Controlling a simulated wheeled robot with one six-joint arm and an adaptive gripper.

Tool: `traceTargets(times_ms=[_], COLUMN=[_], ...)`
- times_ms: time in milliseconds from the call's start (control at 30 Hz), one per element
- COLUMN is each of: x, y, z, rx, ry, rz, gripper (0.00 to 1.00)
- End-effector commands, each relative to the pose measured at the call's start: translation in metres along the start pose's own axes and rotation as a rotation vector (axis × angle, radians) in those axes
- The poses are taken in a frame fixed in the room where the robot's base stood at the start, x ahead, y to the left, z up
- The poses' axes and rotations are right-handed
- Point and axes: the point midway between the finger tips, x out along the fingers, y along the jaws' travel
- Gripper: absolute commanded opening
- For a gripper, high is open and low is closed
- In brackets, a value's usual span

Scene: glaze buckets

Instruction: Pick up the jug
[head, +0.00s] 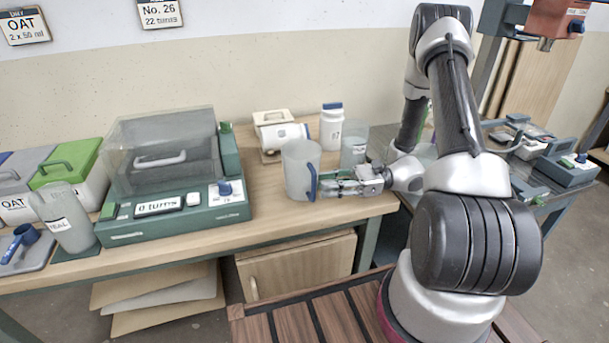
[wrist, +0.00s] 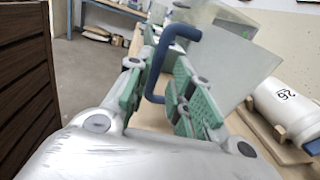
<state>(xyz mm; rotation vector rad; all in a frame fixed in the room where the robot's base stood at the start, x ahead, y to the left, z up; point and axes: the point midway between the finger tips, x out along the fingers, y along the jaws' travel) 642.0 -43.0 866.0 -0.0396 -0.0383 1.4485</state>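The jug (head: 299,166) is a translucent grey vessel with a blue handle (head: 312,181). It stands upright on the wooden bench near the front edge, and its handle faces my gripper (head: 326,184). In the wrist view the jug (wrist: 243,68) is tilted in the picture, with its blue handle (wrist: 155,75) between the two green-padded fingers of my gripper (wrist: 158,90). The fingers are apart, with some gap visible beside the handle; whether either pad touches it is hard to tell.
A white container marked 26 (head: 284,136) lies in a wooden cradle behind the jug. A white bottle with a blue lid (head: 331,126) and another translucent vessel (head: 354,145) stand close by. A green machine with a clear cover (head: 170,170) is to the left.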

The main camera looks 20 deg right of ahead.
Motion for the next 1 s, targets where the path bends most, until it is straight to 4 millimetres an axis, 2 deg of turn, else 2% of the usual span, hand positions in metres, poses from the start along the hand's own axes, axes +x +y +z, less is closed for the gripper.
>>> traceTargets(times_ms=[200,300,533,667,1000], x=[0.035,0.042,0.044,0.044,0.043], y=[0.003,0.003,0.003,0.003,0.003], z=[-0.001,-0.001,-0.001,-0.001,-0.001], rx=[0.0,0.0,-0.001,-0.001,-0.002], ry=[0.001,0.002,0.002,0.002,0.001], rz=[0.003,0.003,0.001,0.001,0.001], gripper=[0.23,0.23,0.23,0.0,0.0])
